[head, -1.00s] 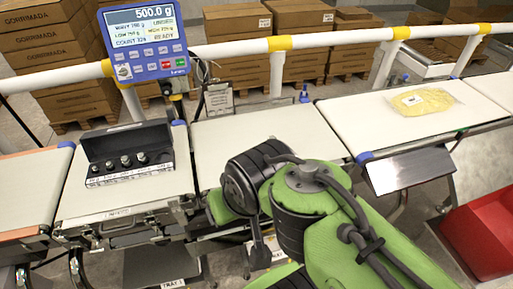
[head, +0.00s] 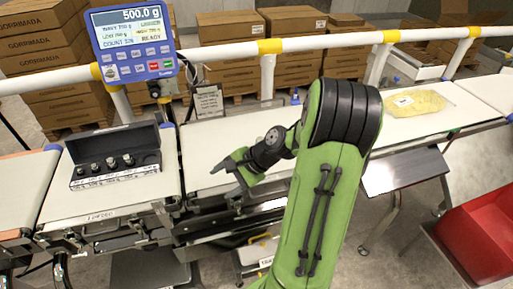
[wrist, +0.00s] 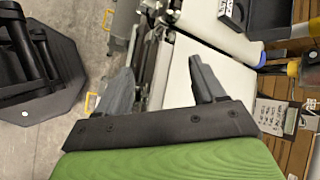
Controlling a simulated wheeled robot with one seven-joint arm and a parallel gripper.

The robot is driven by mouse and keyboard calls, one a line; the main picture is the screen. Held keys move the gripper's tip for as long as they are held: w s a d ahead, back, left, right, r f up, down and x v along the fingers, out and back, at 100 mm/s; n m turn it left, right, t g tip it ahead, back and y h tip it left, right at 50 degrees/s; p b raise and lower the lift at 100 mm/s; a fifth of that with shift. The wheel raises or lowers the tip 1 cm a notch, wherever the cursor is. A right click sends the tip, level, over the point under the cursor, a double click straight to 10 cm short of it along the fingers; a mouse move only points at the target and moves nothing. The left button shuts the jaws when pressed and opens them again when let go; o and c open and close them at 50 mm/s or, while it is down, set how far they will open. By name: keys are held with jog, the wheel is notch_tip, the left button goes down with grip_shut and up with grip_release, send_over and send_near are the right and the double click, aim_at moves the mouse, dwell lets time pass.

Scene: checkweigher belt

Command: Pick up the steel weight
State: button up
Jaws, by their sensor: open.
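Several small steel weights (head: 112,163) stand in a row in the open black case (head: 140,173) on the left belt section. I cannot tell which of them the task means. My gripper (head: 228,178) is open and empty, above the middle belt section, to the right of the case and apart from it. In the wrist view, my gripper (wrist: 162,66) shows both fingers spread with nothing between them. Part of the case (wrist: 234,14) is at the top right there, cut off by the frame edge.
A display (head: 135,40) reading 500.0 g stands behind the case. A white rail (head: 215,51) runs along the back. A bag of yellow food (head: 418,103) lies on the right belt (head: 460,97). A red bin (head: 480,230) is at the lower right.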

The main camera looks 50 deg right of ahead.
jog(key=s+d+f+m+t+h, duration=0.1)
jog(key=s+d+m+t+h, duration=0.1)
jog(key=d+m, duration=0.4)
jog(key=s+d+f+m+t+h+b, duration=0.1)
jog(key=s+d+f+m+t+h, duration=0.1)
jog(key=d+m+t, duration=0.3)
jog(key=s+d+f+m+t+h+b, duration=0.1)
jog(key=s+d+f+m+t+h, duration=0.1)
jog(key=d+m, duration=0.5)
jog(key=shift+s+d+f+m+t, duration=0.1)
jog(key=shift+s+d+t, duration=0.25)
jog(key=shift+d, duration=0.2)
jog(key=shift+s+d+r+m+t, duration=0.1)
jog(key=shift+s+d+t, duration=0.15)
jog(key=shift+d+t, duration=0.25)
jog(key=shift+s+d+f+m+t, duration=0.1)
jog(key=shift+s+d+t, duration=0.25)
jog(key=shift+d, duration=0.25)
jog(key=w+b, duration=0.1)
jog(key=w, duration=0.7)
jog(key=w+b, duration=0.2)
jog(key=w, duration=0.6)
jog(key=shift+d+f, duration=0.15)
jog(key=shift+s, duration=0.15)
jog(key=shift+c, duration=0.2)
grip_shut()
